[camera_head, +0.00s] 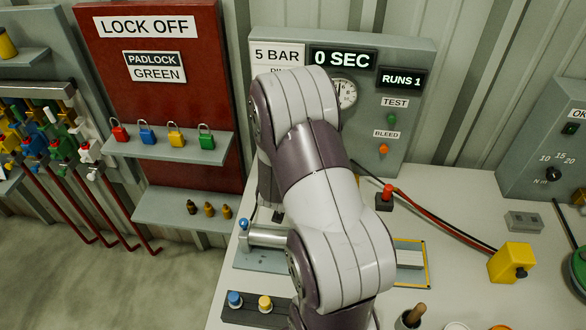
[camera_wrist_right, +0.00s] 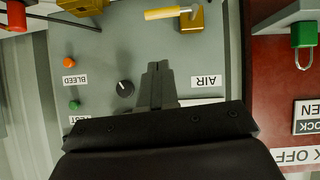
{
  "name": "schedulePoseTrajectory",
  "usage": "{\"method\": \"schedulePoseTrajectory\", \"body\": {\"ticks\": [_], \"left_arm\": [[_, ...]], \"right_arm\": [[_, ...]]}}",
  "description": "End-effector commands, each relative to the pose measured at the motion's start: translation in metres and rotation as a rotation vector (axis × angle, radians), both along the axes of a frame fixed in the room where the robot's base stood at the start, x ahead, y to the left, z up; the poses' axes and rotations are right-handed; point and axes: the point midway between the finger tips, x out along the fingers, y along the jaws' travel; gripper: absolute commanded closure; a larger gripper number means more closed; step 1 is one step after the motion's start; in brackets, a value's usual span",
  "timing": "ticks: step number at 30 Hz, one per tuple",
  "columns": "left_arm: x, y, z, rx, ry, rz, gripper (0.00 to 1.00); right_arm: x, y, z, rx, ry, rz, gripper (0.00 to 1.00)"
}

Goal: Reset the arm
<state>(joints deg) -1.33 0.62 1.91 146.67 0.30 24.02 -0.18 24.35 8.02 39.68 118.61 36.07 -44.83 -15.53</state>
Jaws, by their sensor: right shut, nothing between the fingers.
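My right arm (camera_head: 325,180) crosses the middle of the head view in front of the test panel (camera_head: 415,150). Its gripper is hidden behind the arm there. In the right wrist view my right gripper (camera_wrist_right: 157,68) has its fingers together, with nothing between them. The fingers point at the grey panel face (camera_wrist_right: 205,115), which appears upside down, between a black knob (camera_wrist_right: 125,88) and the AIR label (camera_wrist_right: 206,81). I cannot tell whether they touch the panel. My left gripper is in neither view.
The red lock-off board (camera_head: 150,80) with several padlocks stands at left. A yellow-handled valve (camera_wrist_right: 190,18) is close to my fingertips. On the bench (camera_head: 440,200) lie a hose, a yellow block (camera_head: 511,262) and a wooden-handled tool (camera_head: 413,315). A grey box (camera_head: 550,145) stands at right.

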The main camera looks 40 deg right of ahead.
Motion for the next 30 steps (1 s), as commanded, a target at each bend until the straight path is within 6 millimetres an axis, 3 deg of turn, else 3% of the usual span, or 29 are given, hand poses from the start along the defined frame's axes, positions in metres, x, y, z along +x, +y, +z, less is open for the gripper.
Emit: {"method": "schedulePoseTrajectory", "body": {"ticks": [18,20,23,25,27,30], "left_arm": [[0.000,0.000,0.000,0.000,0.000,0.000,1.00],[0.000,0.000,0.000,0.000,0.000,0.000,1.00],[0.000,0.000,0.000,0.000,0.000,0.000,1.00],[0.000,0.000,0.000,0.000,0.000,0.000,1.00],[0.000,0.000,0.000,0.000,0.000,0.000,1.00],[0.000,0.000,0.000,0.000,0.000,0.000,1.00]], "right_arm": [[-0.001,0.002,0.002,0.003,-0.002,-0.002,1.00],[-0.002,0.007,-0.005,0.044,0.008,-0.001,1.00],[-0.014,0.044,-0.036,0.244,0.117,0.072,1.00],[-0.027,0.096,-0.041,0.422,0.251,0.201,1.00],[-0.049,0.152,-0.033,0.542,0.423,0.357,1.00],[-0.092,0.206,-0.009,0.587,0.672,0.558,1.00]]}}
